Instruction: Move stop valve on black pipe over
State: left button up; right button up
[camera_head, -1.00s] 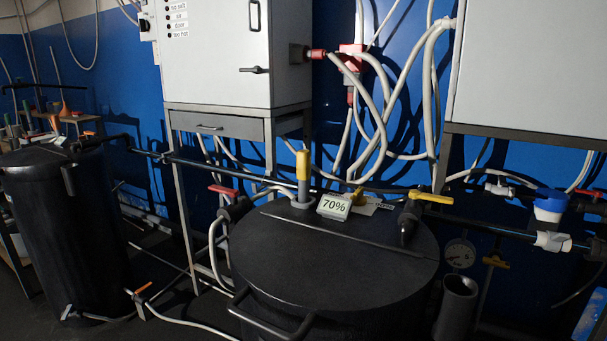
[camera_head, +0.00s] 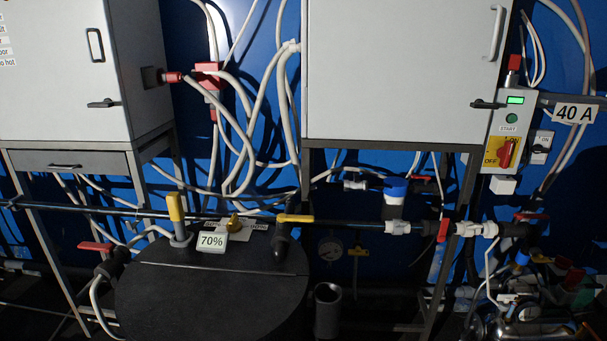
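A black pipe (camera_head: 120,210) runs across the view behind the tank top toward the white fittings on the right. Several valves sit on or near it. One has a yellow lever (camera_head: 296,218) lying sideways on a black elbow at the tank's right side. A red lever (camera_head: 95,247) is on a black fitting left of the tank. Another red lever (camera_head: 443,230) points down between the white fittings at right. I cannot tell which one the task means. Neither of my grippers is in view.
A black round tank (camera_head: 210,295) stands in front with a 70% sign (camera_head: 212,241). Grey cabinets (camera_head: 400,70) on metal frames stand behind. A control box (camera_head: 508,130) with a START button is at right. Hoses, pipes and shiny parts crowd the lower right.

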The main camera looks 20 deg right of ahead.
aim_at(441, 238)
jog(key=z, duration=1.65)
